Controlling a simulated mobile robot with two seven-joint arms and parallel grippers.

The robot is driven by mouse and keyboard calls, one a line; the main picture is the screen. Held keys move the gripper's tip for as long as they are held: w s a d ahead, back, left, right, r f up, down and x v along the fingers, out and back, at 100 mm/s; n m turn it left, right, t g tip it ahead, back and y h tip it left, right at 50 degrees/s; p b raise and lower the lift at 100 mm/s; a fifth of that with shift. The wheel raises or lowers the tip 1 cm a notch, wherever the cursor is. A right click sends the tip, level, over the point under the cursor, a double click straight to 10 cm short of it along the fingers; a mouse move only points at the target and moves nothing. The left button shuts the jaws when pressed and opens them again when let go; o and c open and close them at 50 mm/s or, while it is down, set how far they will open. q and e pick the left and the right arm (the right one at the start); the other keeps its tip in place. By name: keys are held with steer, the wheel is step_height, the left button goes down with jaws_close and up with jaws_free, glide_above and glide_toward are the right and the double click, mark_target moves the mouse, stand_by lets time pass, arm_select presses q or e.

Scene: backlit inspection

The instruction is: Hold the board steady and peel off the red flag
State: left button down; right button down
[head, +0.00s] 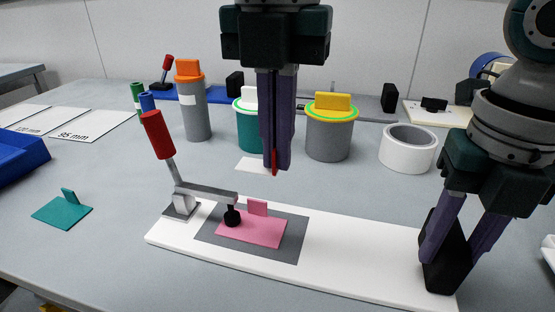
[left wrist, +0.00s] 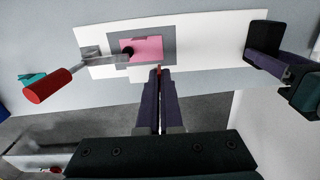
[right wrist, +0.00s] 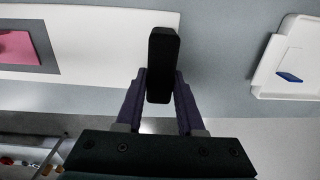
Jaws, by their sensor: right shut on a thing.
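The white board (head: 345,268) lies on the table with a dark grey patch (head: 296,232) and a pink plate with an upright tab (head: 255,231) on it. A red-handled toggle clamp (head: 158,135) stands at its left end, its black tip at the pink plate. My right gripper (head: 445,250) is shut on the black block (head: 447,263) at the board's right end; the block also shows in the right wrist view (right wrist: 163,60). My left gripper (head: 276,168) is closed on the thin red flag (head: 274,162), pointing down above the board's far side. Most of the flag is hidden between the fingers.
A teal tabbed plate (head: 62,209) lies left of the board. Behind stand a grey cylinder with an orange top (head: 193,105), lidded pots (head: 331,135) and a white ring (head: 407,148). A blue bin (head: 18,160) is at far left. A white tray (right wrist: 285,60) lies right of the board.

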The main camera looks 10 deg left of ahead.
steer(key=shift+s+d+f, duration=0.1)
steer(key=shift+f, duration=0.1)
steer(key=c, duration=0.7)
jaws_free()
steer(key=shift+o, duration=1.3)
steer(key=shift+r, duration=0.1)
steer(key=shift+r, duration=0.15)
